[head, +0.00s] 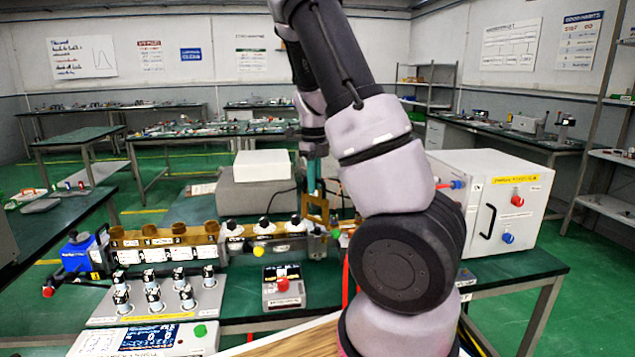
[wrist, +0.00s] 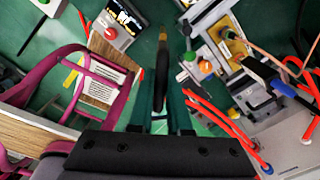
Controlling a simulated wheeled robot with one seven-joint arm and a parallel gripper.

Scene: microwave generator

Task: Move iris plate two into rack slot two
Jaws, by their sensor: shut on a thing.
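My gripper (head: 316,180) has teal fingers and is above the bench beside the waveguide line. It is shut on a brass-coloured iris plate (head: 316,209) with an opening in it, held upright below the fingertips. In the wrist view the plate (wrist: 162,65) shows nearly edge-on, as a thin dark strip beyond my gripper (wrist: 161,106). I cannot read a number on it. A grey holder with a brass-coloured piece (wrist: 226,36) lies right of the plate in the wrist view; I cannot tell whether it is the rack. No numbered slot can be made out.
The brass waveguide line (head: 165,243) runs along the green bench. A control box with a red knob (head: 283,285) stands in front, and a white cabinet (head: 500,190) at right. Red cables (wrist: 215,115) and a magenta frame (wrist: 105,85) flank my gripper. My arm hides the bench behind it.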

